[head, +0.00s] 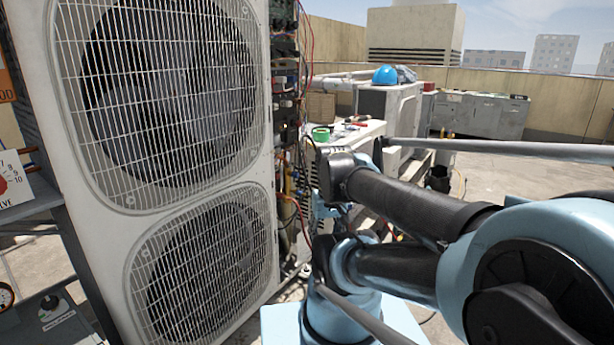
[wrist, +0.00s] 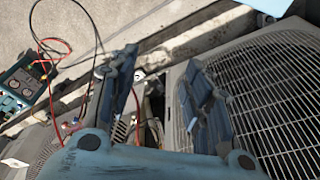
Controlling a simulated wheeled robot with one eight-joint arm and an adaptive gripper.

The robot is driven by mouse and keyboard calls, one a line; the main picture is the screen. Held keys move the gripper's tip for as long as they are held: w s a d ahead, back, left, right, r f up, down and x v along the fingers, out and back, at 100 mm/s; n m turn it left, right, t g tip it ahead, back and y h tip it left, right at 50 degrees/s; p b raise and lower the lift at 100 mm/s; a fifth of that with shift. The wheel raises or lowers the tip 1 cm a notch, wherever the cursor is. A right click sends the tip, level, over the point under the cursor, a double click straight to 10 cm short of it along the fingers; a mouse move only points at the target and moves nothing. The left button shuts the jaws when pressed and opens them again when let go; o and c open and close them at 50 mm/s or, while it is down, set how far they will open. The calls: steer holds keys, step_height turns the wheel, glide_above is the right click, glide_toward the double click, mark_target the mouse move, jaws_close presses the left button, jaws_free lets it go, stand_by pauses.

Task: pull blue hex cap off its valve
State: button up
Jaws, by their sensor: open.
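My gripper (wrist: 162,72) is open in the wrist view, its two dark blue fingers spread wide with nothing seen between their tips. The right finger lies in front of the edge of the fan grille, and the left finger is in front of a pale rail and pipes. I cannot pick out the blue hex cap or its valve for certain in either view. Pipes and fittings (head: 287,185) run down the open side of the tall condenser (head: 273,110) in the head view, partly hidden by my arm. My gripper cannot be made out in the head view.
A teal meter (wrist: 22,85) with red and black leads lies at the left of the wrist view. A work surface with green tape (head: 320,134) and tools stands behind my arm. A blue hard hat (head: 385,75) rests on another unit. Open roof floor lies at right.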

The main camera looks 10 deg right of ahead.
steer(key=w+a+r+n+y, duration=0.25)
steer(key=w+r, duration=0.25)
steer(key=w, duration=0.6)
steer(key=n+t+y, duration=0.6)
steer(key=t+y, duration=0.1)
glide_above(298, 175)
steer(key=s+d, duration=1.2)
step_height(298, 175, down, 3)
steer(key=x, duration=1.7)
steer(key=shift+w+d, duration=0.1)
steer(key=shift+w, duration=0.15)
steer(key=shift+c, duration=0.6)
jaws_close()
